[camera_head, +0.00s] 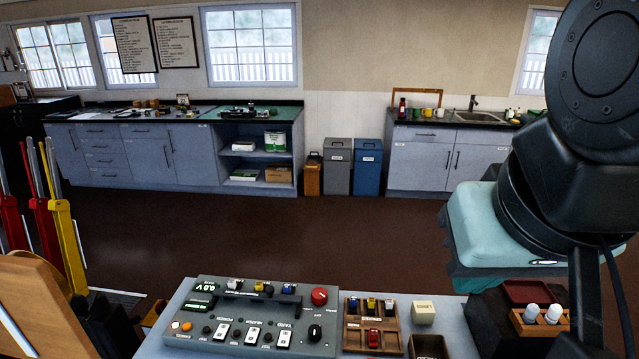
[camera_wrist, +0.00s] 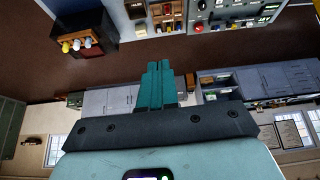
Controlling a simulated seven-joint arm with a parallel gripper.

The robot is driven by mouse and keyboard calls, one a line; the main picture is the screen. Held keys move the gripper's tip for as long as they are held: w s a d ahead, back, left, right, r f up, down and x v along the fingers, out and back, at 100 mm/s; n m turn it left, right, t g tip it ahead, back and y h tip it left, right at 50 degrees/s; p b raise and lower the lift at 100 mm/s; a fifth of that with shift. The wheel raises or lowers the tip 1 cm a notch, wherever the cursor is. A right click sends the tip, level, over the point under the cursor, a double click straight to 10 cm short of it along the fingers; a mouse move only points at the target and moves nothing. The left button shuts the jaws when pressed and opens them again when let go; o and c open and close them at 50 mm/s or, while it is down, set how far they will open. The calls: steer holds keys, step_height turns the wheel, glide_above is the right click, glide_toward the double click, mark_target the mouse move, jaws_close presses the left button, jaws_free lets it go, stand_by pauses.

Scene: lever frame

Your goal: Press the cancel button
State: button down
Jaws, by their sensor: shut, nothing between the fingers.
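A grey control panel (camera_head: 270,318) sits on the bench at the bottom centre of the head view. It has a large red round button (camera_head: 319,296) at its upper right and a black knob (camera_head: 315,333) below that. An orange button (camera_head: 187,326) and several white switches are on its lower part. I cannot read which control is labelled cancel. The panel also shows at the top of the wrist view (camera_wrist: 214,17). My gripper (camera_wrist: 160,65) is shut and empty, its teal fingers pressed together, apart from the panel.
Red and yellow levers (camera_head: 66,240) stand at the left. The floor behind the bench is clear.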

stand_by(0.3)
steer(key=w+a+n+h, duration=0.1)
steer(key=w+a+n, duration=0.25)
steer(key=w, duration=0.35)
steer(key=w+a+n+h, duration=0.1)
steer(key=w+a+n, duration=0.1)
steer(key=w+n, duration=0.35)
steer(key=w+a+f+n+t, duration=0.1)
steer(key=w+a+f+n, duration=0.45)
steer(key=w+a, duration=0.6)
steer(key=n+t+y, duration=0.3)
steer(key=n, duration=1)
glide_above(187, 326)
step_height(187, 326, down, 23)
steer(key=shift+s+f, duration=0.35)
steer(key=shift+s, duration=0.1)
steer(key=shift+d, duration=0.1)
steer(key=shift+f, duration=4.4)
